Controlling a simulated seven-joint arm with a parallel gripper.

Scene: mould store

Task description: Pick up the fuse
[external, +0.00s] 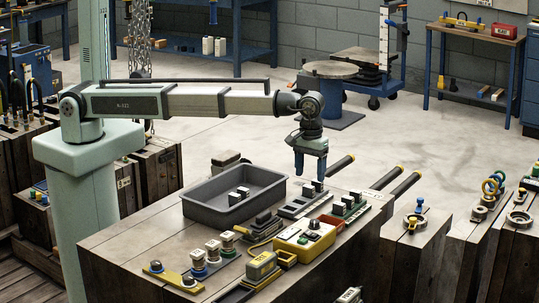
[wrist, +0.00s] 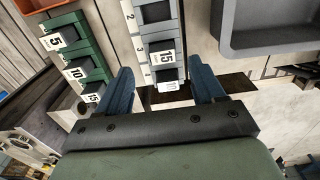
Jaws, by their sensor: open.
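A dark block with a white "15" label (wrist: 161,57), which looks like a fuse, sits in a grey numbered holder (wrist: 138,42). My gripper (wrist: 162,72) is open and empty, with one blue finger on each side of this holder. In the external view my gripper (external: 311,172) points down above the grey holder (external: 298,207) on the bench. Fuse-like blocks labelled 5, 10 and 15 sit in a green holder (wrist: 82,48) to the left in the wrist view. Which block is the fuse meant, I cannot tell.
A dark grey tray (external: 205,212) with small blocks inside stands left of my gripper; its corner shows in the wrist view (wrist: 232,45). A yellow box (external: 303,240), a yellow strip (external: 172,278) and several parts crowd the bench front. Dark rods extend beyond the bench's far edge.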

